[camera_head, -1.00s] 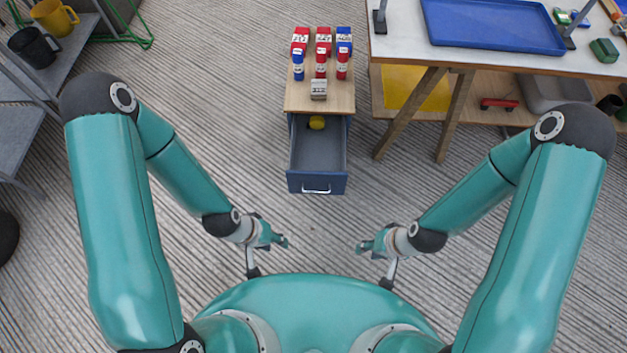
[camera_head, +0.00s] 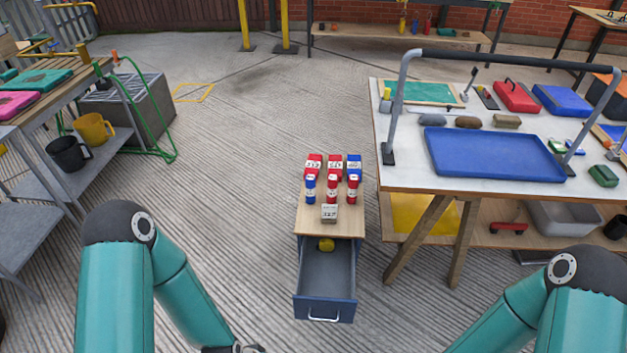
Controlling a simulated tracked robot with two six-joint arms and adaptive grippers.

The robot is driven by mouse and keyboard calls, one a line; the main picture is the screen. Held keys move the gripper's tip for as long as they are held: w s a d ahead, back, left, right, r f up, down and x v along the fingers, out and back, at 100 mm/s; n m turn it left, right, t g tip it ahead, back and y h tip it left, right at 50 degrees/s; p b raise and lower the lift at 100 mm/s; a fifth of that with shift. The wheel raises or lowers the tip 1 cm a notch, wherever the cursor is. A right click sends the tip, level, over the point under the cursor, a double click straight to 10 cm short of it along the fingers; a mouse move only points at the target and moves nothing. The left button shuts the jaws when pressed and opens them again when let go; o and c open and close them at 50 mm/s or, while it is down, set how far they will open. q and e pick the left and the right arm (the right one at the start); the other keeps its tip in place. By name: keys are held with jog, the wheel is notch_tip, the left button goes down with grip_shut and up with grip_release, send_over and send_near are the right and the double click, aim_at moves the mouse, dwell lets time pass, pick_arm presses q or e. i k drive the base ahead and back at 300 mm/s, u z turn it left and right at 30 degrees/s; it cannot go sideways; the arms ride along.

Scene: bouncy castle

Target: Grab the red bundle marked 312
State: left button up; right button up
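Several small labelled bundles stand grouped on the wooden top of a small drawer cabinet (camera_head: 346,228). The back row has a red bundle (camera_head: 313,164) at left, another red one (camera_head: 334,164) in the middle and a blue one (camera_head: 354,164) at right. In front stand a blue one (camera_head: 310,189) and two red ones, one in the middle (camera_head: 332,190) and one at right (camera_head: 352,189). A grey block (camera_head: 329,213) is nearest me. The labels are too small to read surely, so I cannot tell which is 312.
The cabinet's blue drawer (camera_head: 326,310) is pulled open towards me with a yellow object (camera_head: 326,244) inside. A white-topped workbench with a blue tray (camera_head: 495,153) stands close at right. A shelf rack with a black mug (camera_head: 68,153) is at left. Ridged floor lies between.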

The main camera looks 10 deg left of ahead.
aim_at(312, 166)
jog(key=u, duration=0.6)
jog(key=k, duration=0.6)
jog(key=u, duration=0.9)
jog(key=k, duration=0.7)
jog(key=u, duration=0.7)
jog(key=i, duration=1)
jog(key=z, duration=0.35)
jog(key=i, duration=1.65)
jog(key=z, duration=0.45)
jog(key=i, duration=1.65)
jog(key=z, duration=1.05)
jog(key=i, duration=1.15)
jog(key=z, duration=1.2)
jog(key=i, duration=0.7)
jog(key=z, duration=0.45)
